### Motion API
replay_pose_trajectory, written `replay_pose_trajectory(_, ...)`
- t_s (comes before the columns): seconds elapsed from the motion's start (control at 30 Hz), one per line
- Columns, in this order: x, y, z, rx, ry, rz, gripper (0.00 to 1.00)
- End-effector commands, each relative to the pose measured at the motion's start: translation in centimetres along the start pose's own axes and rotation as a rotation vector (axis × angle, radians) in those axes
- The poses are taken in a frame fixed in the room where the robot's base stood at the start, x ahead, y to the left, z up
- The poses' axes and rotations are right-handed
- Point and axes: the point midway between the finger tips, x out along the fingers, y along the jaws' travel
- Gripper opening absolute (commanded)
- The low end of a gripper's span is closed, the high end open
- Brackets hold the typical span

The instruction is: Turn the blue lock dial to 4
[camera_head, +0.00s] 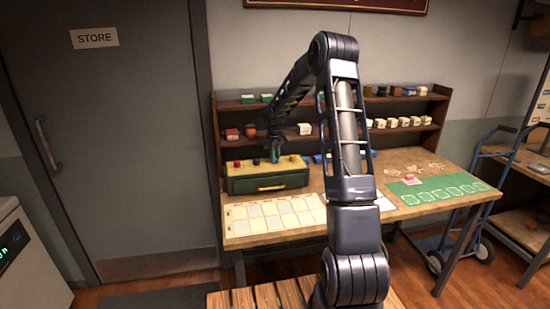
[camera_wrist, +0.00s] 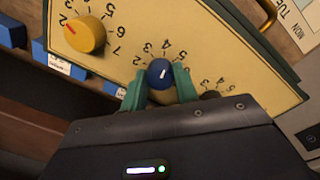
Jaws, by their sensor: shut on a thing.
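The blue lock dial (camera_wrist: 160,73) sits on a yellow panel (camera_wrist: 232,60) with printed numbers around it. My gripper (camera_wrist: 159,82) is shut on the blue dial, with one green finger on each side. In the head view, my gripper (camera_head: 275,155) is over the top of a green lock box (camera_head: 235,186), and the blue dial cannot be made out there.
A yellow dial (camera_wrist: 85,35) with a red pointer is left of the blue one. A dark dial (camera_wrist: 210,94) on the right is partly hidden by my gripper. The box stands on a workbench (camera_head: 345,224) before a shelf (camera_head: 441,104) with small goods.

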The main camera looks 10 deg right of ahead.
Motion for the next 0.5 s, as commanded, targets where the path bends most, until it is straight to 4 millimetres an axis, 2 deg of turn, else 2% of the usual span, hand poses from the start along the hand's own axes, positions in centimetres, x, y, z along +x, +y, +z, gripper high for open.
replay_pose_trajectory(0.2, -0.01, 0.08, 0.03, -0.100, 0.005, 0.001, 0.07)
replay_pose_trajectory(0.5, 0.00, 0.10, 0.04, -0.153, 0.007, 0.001, 0.07)
